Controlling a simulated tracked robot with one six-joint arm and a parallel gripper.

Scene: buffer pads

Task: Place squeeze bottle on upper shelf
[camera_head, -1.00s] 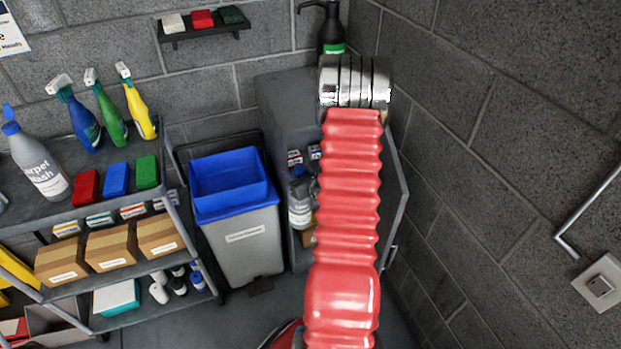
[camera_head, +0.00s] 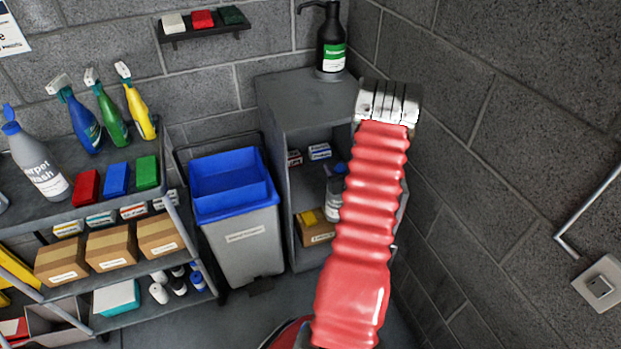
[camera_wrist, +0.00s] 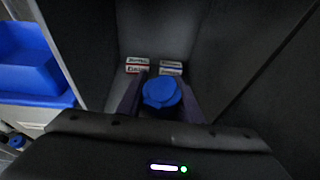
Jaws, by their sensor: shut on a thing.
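The squeeze bottle (camera_head: 334,196) has a pale body and a blue cap. In the head view it shows at the cabinet's open front, partly hidden behind my red arm. In the wrist view its blue cap (camera_wrist: 160,90) sits between the fingers of my gripper (camera_wrist: 162,98), which is shut on the bottle. The bottle looks upright; its lower part is hidden there. The open grey cabinet (camera_head: 277,115) has an upper shelf (camera_head: 308,167) with small labelled boxes at the back. Whether the bottle is over a shelf or in front of it, I cannot tell.
A black pump bottle (camera_head: 331,45) stands on the cabinet top. A cardboard box (camera_head: 318,233) with a yellow thing sits in the lower compartment. The cabinet door is open on the right, near the wall. A blue-topped bin (camera_head: 240,245) stands left of the cabinet.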

